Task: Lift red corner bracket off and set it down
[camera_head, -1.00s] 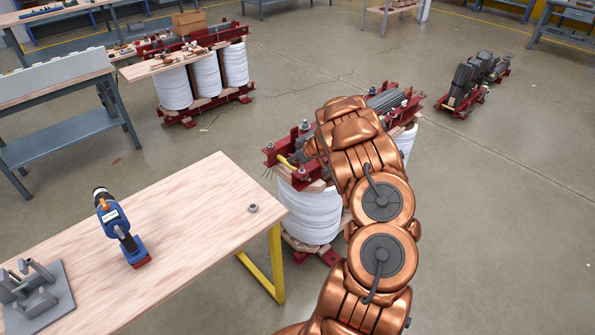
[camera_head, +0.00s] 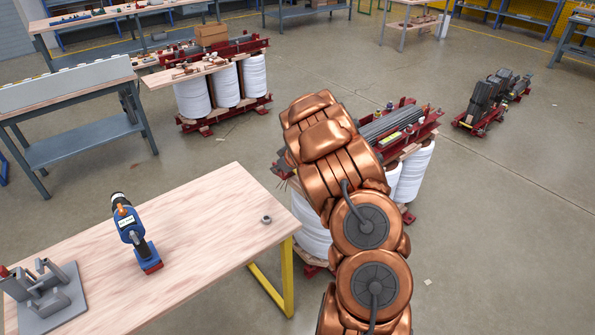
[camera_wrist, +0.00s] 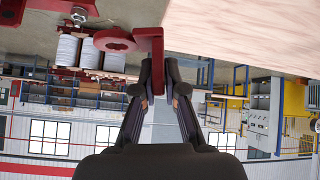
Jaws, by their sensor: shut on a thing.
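In the wrist view, my gripper (camera_wrist: 159,76) is shut on the red corner bracket (camera_wrist: 156,42). The bracket shows an upright plate between the fingertips and a flat arm with a round ring to the left. In the head view, my copper arm covers the gripper and the bracket. The transformer (camera_head: 410,122) with red beams, a dark core and white coils stands behind my arm, and its left end is largely hidden. Whether the bracket touches anything is not clear.
A wooden-topped table (camera_head: 195,235) at the left front holds a blue drill (camera_head: 132,235), a nut (camera_head: 266,219) and a grey fixture (camera_head: 45,290). Its middle is clear. Another coil transformer (camera_head: 225,88) stands behind. A red beam (camera_wrist: 55,8) shows at the wrist view's top left.

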